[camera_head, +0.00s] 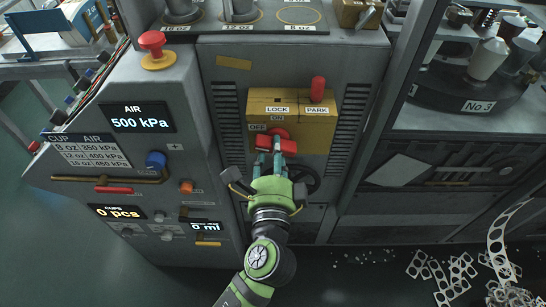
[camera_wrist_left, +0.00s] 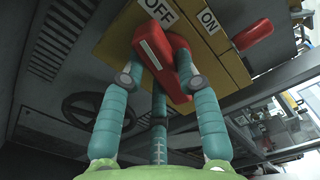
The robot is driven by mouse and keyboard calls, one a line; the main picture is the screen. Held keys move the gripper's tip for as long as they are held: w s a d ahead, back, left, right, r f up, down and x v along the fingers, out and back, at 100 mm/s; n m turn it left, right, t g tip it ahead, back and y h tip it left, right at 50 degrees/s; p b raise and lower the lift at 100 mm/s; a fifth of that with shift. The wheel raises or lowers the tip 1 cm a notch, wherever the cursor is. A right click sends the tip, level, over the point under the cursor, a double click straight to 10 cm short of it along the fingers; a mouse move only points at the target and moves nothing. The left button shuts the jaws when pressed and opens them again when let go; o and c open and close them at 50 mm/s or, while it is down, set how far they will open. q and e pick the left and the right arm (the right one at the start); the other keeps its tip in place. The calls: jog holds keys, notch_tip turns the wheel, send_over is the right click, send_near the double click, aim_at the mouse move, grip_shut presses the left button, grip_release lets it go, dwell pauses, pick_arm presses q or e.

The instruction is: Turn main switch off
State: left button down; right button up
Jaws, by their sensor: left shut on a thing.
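The main switch is a red handle (camera_head: 263,143) on a yellow panel (camera_head: 318,140), near OFF and ON labels. In the left wrist view the red handle (camera_wrist_left: 150,47) has a white stripe and lies near the OFF label (camera_wrist_left: 160,11); the ON label (camera_wrist_left: 210,20) is to its right. My left gripper (camera_head: 277,152) reaches up from below and is shut on the handle. In the left wrist view its teal fingers (camera_wrist_left: 155,82) touch the handle from both sides. The fingers partly hide the handle, so its exact setting is hard to tell. My right gripper is out of view.
A red lever (camera_head: 318,89) stands beside the LOCK and PARK labels above the switch. A dark handwheel (camera_head: 303,178) is just right of my gripper. Perforated scrap (camera_head: 440,275) lies lower right.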

pick_arm(q)
jog(key=shift+f+n+b, duration=0.1)
jog(key=shift+n+b, duration=0.7)
jog(key=shift+n, duration=0.8)
jog(key=c, duration=0.9)
grip_release()
jog(key=shift+s, duration=0.1)
jog(key=s, duration=1.1)
jog(key=shift+s, duration=0.4)
